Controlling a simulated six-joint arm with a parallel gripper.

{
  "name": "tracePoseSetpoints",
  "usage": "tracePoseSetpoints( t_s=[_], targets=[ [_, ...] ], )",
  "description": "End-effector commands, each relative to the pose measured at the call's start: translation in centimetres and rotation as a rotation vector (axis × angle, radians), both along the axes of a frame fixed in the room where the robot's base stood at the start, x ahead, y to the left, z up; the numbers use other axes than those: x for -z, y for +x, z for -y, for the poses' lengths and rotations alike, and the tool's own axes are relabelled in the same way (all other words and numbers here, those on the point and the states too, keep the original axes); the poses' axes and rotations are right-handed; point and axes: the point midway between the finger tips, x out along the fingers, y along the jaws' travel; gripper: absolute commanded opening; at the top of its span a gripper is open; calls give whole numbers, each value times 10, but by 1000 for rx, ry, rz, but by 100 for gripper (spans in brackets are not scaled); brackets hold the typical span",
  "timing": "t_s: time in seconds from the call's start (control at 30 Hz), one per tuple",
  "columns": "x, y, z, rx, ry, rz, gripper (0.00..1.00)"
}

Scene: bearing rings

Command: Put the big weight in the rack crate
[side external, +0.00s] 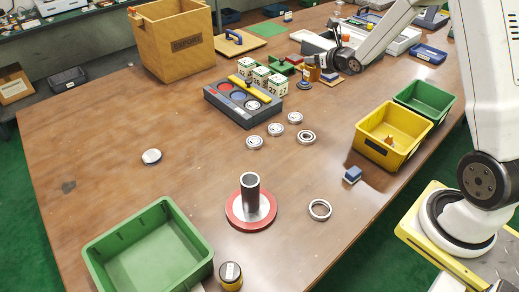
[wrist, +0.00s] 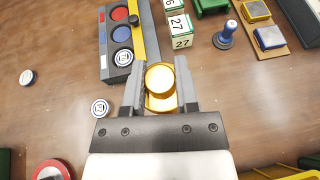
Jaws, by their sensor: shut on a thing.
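My gripper (wrist: 160,82) is shut on a brass-coloured weight (wrist: 160,78), with one grey finger on each side of it in the wrist view. In the side view the weight (side external: 312,74) shows as a small brown-gold shape beside my gripper (side external: 322,68) at the back right of the table. Whether it is clear of the table I cannot tell. Crates in the side view are a large green one (side external: 203,248) at front left, a yellow one (side external: 364,148) and a smaller green one (side external: 446,112) at right. I cannot tell which is the rack crate.
A tan box (side external: 158,58) stands at the back left. A grey tray (side external: 214,102) with discs and number blocks (side external: 262,76) lie left of my gripper. A dark post on a red-rimmed base (side external: 252,193) stands at front centre. Several rings lie mid-table; the left middle is mostly clear.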

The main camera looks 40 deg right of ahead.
Motion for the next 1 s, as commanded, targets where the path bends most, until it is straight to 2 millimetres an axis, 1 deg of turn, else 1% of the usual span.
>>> tracePoseSetpoints(
  t_s=[0.03, 0.1, 0.37, 0.5, 0.6, 0.7, 0.8, 0.9, 1.0],
  targets=[
    [-11, 1, -15, -29, -3, 12, 0],
    [-19, -2, -33, -64, -2, 12, 0],
    [-44, -19, -100, -195, -3, 11, 0],
    [-55, -32, -135, -264, -3, 9, 0],
    [-62, -43, -157, -312, -3, 9, 0],
    [-67, -53, -176, -353, -2, 7, 0],
    [-71, -63, -191, -388, -4, 6, 0],
    [-73, -69, -202, -412, -3, 5, 0],
    [-74, -74, -208, -426, -3, 4, 0]
  ],
)
